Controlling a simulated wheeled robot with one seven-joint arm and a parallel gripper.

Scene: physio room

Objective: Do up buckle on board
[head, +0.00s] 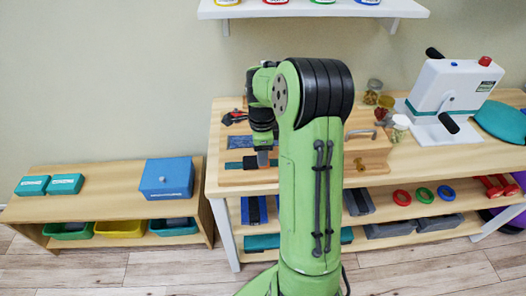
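A wooden board (235,154) lies on the left end of the workbench, partly hidden by my arm. A dark teal strap (238,166) crosses its front part, and a blue patterned piece (238,142) lies behind it. My gripper (263,160) points down over the teal strap, close to it; I cannot tell whether it touches. Its fingers are too small and dark to show whether they are open or hold anything. The buckle itself cannot be made out; the gripper and arm cover that part of the strap.
Jars (399,129) and a white hand-crank machine (452,88) stand farther right. A low bench (110,204) at left holds a blue box (167,178) and teal blocks (66,184). A shelf hangs above.

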